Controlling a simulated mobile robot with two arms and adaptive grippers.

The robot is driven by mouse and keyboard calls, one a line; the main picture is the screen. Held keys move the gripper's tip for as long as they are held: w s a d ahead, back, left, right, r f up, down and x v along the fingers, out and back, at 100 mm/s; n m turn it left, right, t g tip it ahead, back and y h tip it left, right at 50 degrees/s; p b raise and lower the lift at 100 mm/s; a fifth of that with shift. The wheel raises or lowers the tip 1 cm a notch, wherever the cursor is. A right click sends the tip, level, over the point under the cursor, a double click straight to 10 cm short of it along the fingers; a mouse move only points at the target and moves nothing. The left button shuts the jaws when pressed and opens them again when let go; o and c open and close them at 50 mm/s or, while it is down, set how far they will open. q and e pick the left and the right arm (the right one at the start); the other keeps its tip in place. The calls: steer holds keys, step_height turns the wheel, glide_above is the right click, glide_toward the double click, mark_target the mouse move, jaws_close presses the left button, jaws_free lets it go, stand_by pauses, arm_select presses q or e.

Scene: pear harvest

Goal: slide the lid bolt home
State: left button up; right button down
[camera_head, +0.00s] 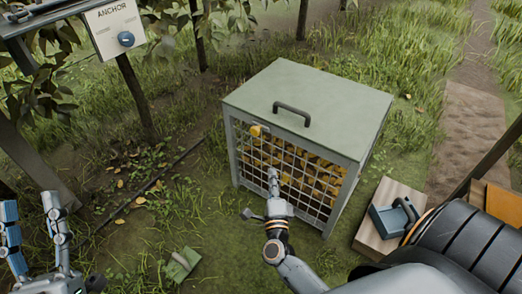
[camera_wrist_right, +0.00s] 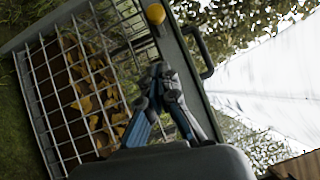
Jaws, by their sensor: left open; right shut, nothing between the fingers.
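A mesh-fronted crate (camera_head: 230,150) stands on the grass with its grey-green lid (camera_head: 335,95) down. A yellow knob (camera_head: 258,130), seemingly the lid bolt's, is at the upper left of the front, just under the lid edge. It also shows in the right wrist view (camera_wrist_right: 155,14). How far the bolt is slid cannot be made out. My right gripper (camera_head: 272,174) is shut and empty in front of the mesh, below and slightly right of the knob, apart from it. Its closed fingertips (camera_wrist_right: 160,70) show in the wrist view. My left gripper (camera_head: 30,205) is open and empty at lower left.
The lid has a dark handle (camera_head: 292,110). Yellow-brown contents (camera_head: 310,170) fill the crate behind the mesh. A board marked ANCHOR with a blue knob (camera_head: 126,39) stands at upper left. A wooden block with a blue-grey handled tool (camera_head: 390,215) lies right of the crate.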

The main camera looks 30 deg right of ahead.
arm_select(q)
steer(key=shift+s+r, duration=0.25)
steer(key=shift+r, duration=0.1)
arm_select(e)
steer(key=shift+d+r, duration=0.1)
steer(key=shift+r, duration=0.05)
